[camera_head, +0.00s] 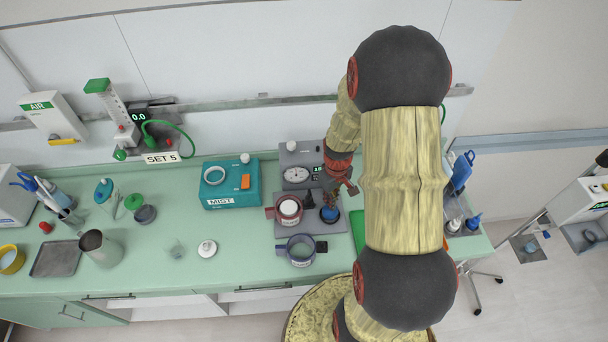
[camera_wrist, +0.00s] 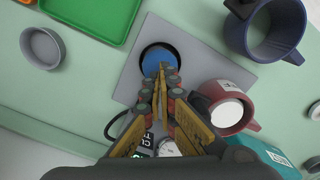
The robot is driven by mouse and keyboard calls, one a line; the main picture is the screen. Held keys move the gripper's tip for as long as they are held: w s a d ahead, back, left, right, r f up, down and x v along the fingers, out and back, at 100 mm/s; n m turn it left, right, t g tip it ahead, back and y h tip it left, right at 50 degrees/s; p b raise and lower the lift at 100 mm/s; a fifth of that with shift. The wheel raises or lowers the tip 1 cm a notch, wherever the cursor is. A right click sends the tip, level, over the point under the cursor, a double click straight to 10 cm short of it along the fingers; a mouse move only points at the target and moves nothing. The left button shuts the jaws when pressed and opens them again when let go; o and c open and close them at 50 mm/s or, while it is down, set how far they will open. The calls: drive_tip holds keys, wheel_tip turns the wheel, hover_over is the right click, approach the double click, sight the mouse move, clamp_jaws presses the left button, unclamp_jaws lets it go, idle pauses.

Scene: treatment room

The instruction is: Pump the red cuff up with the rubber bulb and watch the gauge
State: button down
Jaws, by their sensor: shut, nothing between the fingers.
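The rubber bulb (camera_head: 329,214) is blue and sits in a dark round holder on a grey base plate (camera_wrist: 133,70). It also shows in the wrist view (camera_wrist: 157,56), partly hidden by my fingertips. My gripper (camera_head: 349,188) is shut and empty, its tips in front of the bulb in the wrist view (camera_wrist: 163,73); I cannot tell whether they touch it. The red cuff (camera_head: 271,213) stands left of the bulb around a white-topped core, and shows in the wrist view (camera_wrist: 222,121). The round white gauge (camera_head: 296,175) is on the grey box behind; its needle is too small to read.
A dark blue cuff (camera_head: 301,261) stands in front of the red one. A teal MIST box (camera_head: 231,185) is to the left and a green tray (camera_wrist: 97,17) to the right. A white-knobbed lid (camera_head: 207,248) lies on the open counter at the front left.

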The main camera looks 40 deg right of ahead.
idle(0.4)
drive_tip(key=shift+r+p, duration=2.2)
drive_tip(key=shift+r, duration=0.85)
drive_tip(key=shift+f, duration=0.1)
drive_tip(key=s+a+r+t+b, duration=0.2)
drive_tip(key=a+r+b, duration=0.5)
drive_tip(key=a, duration=0.4)
drive_tip(key=s+a+r+t+b, duration=0.3)
drive_tip(key=s+a+r+b, duration=0.2)
drive_tip(key=a+r+b, duration=0.3)
drive_tip(key=shift+s+a+r+t+b, duration=0.3)
drive_tip(key=shift+a+r, duration=0.35)
drive_tip(key=shift+a, duration=1.2)
